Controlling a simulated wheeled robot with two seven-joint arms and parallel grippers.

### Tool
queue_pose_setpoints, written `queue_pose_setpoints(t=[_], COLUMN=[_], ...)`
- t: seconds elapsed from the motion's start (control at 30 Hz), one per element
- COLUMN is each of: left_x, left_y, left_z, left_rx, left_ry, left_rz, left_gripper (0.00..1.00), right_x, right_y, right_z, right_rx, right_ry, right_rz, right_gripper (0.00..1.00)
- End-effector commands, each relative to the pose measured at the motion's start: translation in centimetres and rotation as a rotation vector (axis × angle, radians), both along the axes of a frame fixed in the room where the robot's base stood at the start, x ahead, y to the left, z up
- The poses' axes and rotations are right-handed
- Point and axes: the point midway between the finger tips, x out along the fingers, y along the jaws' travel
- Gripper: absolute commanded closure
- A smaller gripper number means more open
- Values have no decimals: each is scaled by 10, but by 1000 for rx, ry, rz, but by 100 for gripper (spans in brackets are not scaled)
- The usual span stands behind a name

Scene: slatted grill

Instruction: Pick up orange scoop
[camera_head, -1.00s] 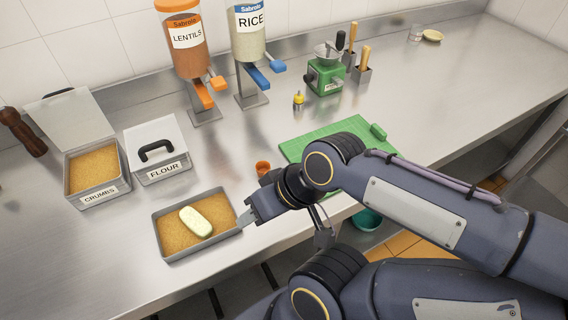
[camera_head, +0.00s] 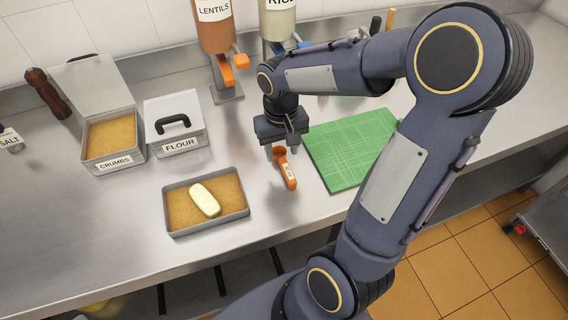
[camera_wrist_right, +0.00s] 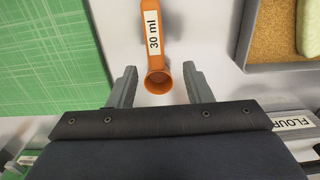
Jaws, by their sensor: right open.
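The orange scoop (camera_head: 287,170) lies on the steel counter between the crumb tray and the green board. Its handle carries a white label reading "30 ml" in the right wrist view (camera_wrist_right: 153,30), and its round cup (camera_wrist_right: 158,78) is toward my gripper. My right gripper (camera_head: 283,147) points down over the cup end of the scoop. In the right wrist view its two fingers (camera_wrist_right: 158,86) are apart, one on each side of the cup, with gaps and no visible contact. My left gripper is not in view.
The crumb tray (camera_head: 175,223) with a pale oval piece (camera_head: 204,199) lies left of the scoop. The green board (camera_head: 352,150) lies right. The FLOUR box (camera_head: 178,128) and CRUMBS box (camera_head: 113,155) stand behind left. The lentil dispenser (camera_head: 216,30) stands behind.

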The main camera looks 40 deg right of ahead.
Motion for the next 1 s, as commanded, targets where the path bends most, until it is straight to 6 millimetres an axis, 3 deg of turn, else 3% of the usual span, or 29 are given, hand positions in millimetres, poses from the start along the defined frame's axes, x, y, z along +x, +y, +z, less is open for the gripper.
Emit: queue_pose_setpoints(t=[0.3, 0.6, 0.93, 1.0], left_x=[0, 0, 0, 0], left_y=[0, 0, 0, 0], left_z=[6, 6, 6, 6], left_rx=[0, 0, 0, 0], left_ry=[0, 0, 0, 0], left_rz=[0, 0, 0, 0], left_gripper=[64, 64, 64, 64], right_x=[4, 5, 5, 5], right_y=[-7, -7, -7, -7], right_z=[-44, -49, -49, -49], right_rx=[2, 1, 2, 2], right_ry=[5, 0, -1, -1], right_rz=[1, 1, 1, 1], right_gripper=[55, 55, 96, 100])
